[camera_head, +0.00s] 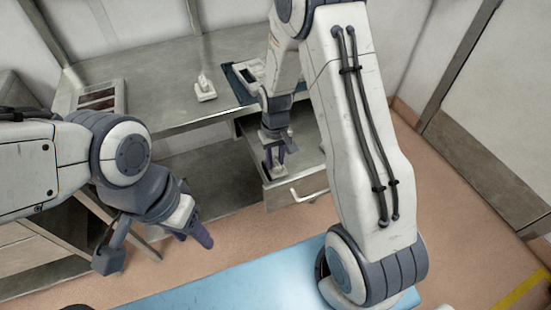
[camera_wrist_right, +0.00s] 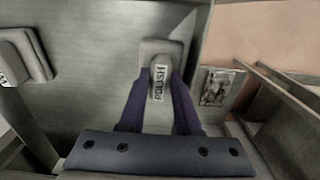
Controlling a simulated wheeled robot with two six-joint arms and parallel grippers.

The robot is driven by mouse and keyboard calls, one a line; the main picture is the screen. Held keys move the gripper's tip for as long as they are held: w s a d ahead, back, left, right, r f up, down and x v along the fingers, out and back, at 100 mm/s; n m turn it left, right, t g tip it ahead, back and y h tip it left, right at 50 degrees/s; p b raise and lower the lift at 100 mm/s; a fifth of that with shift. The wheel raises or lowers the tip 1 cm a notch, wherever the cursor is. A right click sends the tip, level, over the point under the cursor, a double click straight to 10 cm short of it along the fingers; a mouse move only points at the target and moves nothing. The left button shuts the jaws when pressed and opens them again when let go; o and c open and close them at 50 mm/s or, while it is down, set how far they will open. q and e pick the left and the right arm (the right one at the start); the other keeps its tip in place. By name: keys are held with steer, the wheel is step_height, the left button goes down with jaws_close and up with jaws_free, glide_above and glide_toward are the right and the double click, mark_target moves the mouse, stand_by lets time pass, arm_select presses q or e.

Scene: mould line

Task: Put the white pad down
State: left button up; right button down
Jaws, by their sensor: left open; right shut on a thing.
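My right gripper (camera_head: 273,153) is shut on the handle of a white pad (camera_head: 277,172), low over the open drawer (camera_head: 312,165). In the right wrist view the purple fingers (camera_wrist_right: 158,105) stand on both sides of the handle, and the pad (camera_wrist_right: 163,48) carries a label reading POLISH. I cannot tell whether the pad touches the drawer floor. My left gripper (camera_head: 155,246) is open and empty, apart from the table, at the lower left.
A second white pad with a handle (camera_head: 205,91) stands on the grey table (camera_head: 155,85). A dark blue mat (camera_head: 240,84) lies to its right, partly behind my right arm. A framed tray (camera_head: 98,98) sits at the table's left. A pale blue surface (camera_head: 240,288) is in front.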

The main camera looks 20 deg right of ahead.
steer(key=shift+f, duration=0.15)
steer(key=c, duration=0.6)
jaws_free()
